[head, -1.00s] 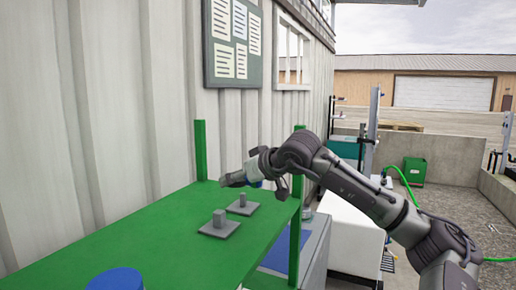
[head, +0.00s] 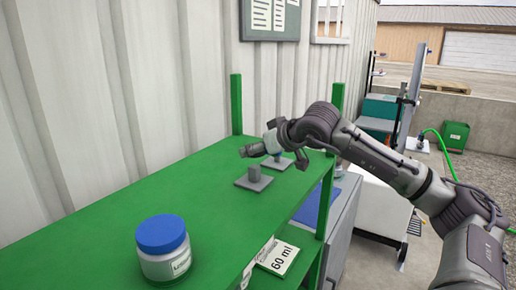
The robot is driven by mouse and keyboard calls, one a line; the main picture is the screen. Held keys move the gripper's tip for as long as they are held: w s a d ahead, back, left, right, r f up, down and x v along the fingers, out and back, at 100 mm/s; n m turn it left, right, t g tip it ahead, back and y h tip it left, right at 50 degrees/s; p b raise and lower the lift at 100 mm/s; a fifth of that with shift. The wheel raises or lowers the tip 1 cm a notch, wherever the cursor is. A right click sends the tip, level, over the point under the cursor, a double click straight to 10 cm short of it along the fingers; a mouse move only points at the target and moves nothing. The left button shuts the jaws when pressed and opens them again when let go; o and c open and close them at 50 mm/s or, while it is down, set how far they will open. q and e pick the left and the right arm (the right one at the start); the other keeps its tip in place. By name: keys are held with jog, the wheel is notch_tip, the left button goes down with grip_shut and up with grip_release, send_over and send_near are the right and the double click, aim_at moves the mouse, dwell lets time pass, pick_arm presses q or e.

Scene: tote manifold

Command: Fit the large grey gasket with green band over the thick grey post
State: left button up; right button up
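A thick grey post (head: 254,173) stands upright on a square grey base plate (head: 246,184) on the green shelf. A second base plate (head: 282,166) lies just behind it to the right; its post is mostly hidden by my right gripper. My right gripper (head: 272,155) reaches in from the right, above and behind the thick post. Its fingers are small and dark here, and I cannot tell whether they are open or shut. I see no gasket with a green band. My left gripper is out of view.
A white jar with a blue lid (head: 163,248) stands at the front of the green shelf (head: 190,205). Green uprights (head: 236,105) rise at the back. The shelf between jar and posts is clear.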

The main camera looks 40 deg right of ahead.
aim_at(259, 174)
jog(key=shift+f+b, duration=3.25)
jog(key=shift+f, duration=0.5)
jog(key=o, duration=1.2)
jog(key=shift+s+d+r, duration=0.15)
jog(key=shift+s+r, duration=0.15)
jog(key=shift+s, duration=0.25)
jog(key=v, duration=1.1)
jog(key=shift+f, duration=0.1)
jog(key=shift+w+f, duration=0.1)
